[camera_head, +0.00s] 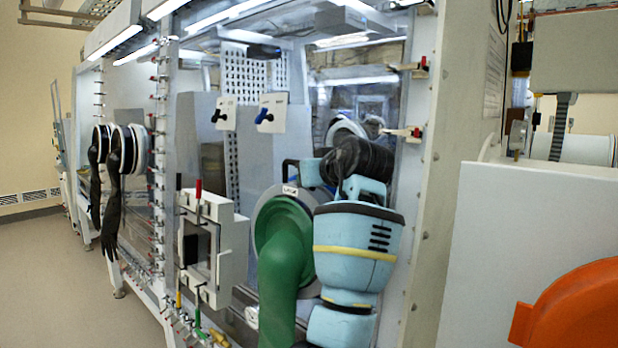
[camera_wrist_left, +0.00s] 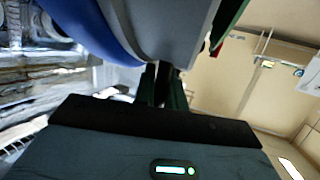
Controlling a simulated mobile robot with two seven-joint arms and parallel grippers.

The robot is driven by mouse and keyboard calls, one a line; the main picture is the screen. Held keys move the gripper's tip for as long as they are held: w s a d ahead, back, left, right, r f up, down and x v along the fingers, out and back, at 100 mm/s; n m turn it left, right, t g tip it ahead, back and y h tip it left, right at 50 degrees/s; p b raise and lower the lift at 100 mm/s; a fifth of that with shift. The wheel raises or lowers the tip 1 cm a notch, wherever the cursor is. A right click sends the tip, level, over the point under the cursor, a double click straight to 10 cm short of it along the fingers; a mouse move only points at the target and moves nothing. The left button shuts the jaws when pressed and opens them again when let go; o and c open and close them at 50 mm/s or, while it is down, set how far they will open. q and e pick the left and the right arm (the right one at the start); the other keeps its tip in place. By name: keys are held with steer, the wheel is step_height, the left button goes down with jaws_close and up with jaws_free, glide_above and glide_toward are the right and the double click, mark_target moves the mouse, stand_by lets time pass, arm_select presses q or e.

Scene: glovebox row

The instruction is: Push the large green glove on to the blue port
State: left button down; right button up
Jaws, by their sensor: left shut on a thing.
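The large green glove (camera_head: 285,250) hangs at the glovebox front in the head view, its wide cuff facing a round grey port ring (camera_head: 313,197). In the left wrist view a curved blue band (camera_wrist_left: 90,22) and a grey ring surface (camera_wrist_left: 160,25) lie just ahead, with a strip of green (camera_wrist_left: 232,15) at their right. My left gripper (camera_wrist_left: 164,85) is shut at the edge of this ring, apparently on the glove's cuff; the exact contact is hidden. In the head view my light blue arm covers the ring's right side. My right gripper is not in view.
A white framed hatch (camera_head: 213,245) with a red-tipped handle stands just left of the glove. Black gloves (camera_head: 112,190) hang from ports farther left. A white panel (camera_head: 520,230) with an orange curved part (camera_head: 575,305) stands at right. The floor at left is clear.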

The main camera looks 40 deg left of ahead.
arm_select(q)
steer(key=shift+w+r, duration=0.15)
steer(key=shift+w, duration=0.05)
steer(key=c, duration=1.6)
jaws_free()
steer(key=shift+w, duration=0.1)
steer(key=shift+o, duration=1.2)
steer(key=shift+s, duration=0.2)
steer(key=shift+w+d+f, duration=0.1)
steer(key=shift+w+f, duration=0.05)
steer(key=shift+f, duration=0.1)
steer(key=v, duration=0.6)
steer(key=shift+d+r, duration=0.2)
steer(key=shift+d, duration=0.1)
steer(key=shift+s+d+r, duration=0.25)
steer(key=shift+s+d, duration=0.15)
steer(key=shift+s, duration=0.15)
